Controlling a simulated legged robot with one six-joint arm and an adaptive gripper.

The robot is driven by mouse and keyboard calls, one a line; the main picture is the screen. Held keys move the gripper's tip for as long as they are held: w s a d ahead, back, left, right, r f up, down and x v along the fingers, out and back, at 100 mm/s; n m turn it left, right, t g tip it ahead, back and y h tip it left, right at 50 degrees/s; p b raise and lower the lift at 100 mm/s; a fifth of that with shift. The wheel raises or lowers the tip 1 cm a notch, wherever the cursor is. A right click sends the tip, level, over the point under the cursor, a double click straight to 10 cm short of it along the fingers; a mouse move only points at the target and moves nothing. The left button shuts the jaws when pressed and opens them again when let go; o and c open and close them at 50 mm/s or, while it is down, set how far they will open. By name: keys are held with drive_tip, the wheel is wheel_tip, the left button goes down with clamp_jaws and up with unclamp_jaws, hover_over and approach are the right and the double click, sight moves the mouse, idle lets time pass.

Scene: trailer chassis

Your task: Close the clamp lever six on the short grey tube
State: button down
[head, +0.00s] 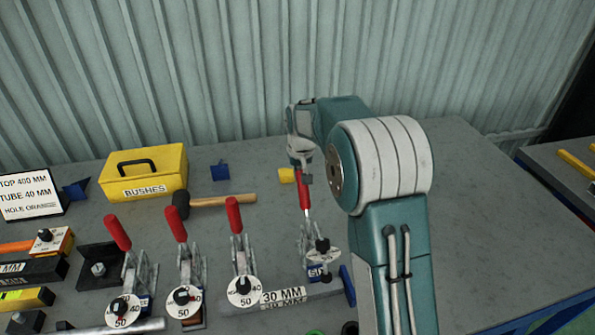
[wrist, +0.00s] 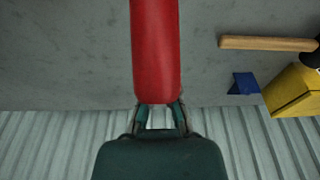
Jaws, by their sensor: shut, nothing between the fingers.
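A clamp with a red lever (head: 304,190) stands at the right end of the clamp row, its plunger end by a short grey tube (head: 322,291). The lever is raised and leans slightly left. My gripper (head: 305,175) is at the top of this lever, shut with nothing held. In the wrist view the red lever (wrist: 156,50) fills the upper middle, and my gripper's fingers (wrist: 160,116) show at its lower end. Whether they touch it I cannot tell.
Three more clamps with raised red levers (head: 236,215) stand to the left. Behind are a hammer (head: 222,200), a yellow BUSHES box (head: 146,174), a blue block (head: 220,171) and a yellow block (head: 287,175). A corrugated wall (head: 230,70) closes the back.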

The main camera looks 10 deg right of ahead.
sight(301, 171)
drive_tip(key=shift+r, duration=0.2)
drive_tip(key=shift+s+r, duration=0.5)
drive_tip(key=shift+s, duration=0.2)
drive_tip(key=shift+s+r, duration=0.5)
drive_tip(key=shift+s, duration=0.2)
drive_tip(key=shift+s+r, duration=0.35)
drive_tip(key=shift+s, duration=0.45)
drive_tip(key=shift+s+r, duration=0.3)
drive_tip(key=shift+s, duration=0.65)
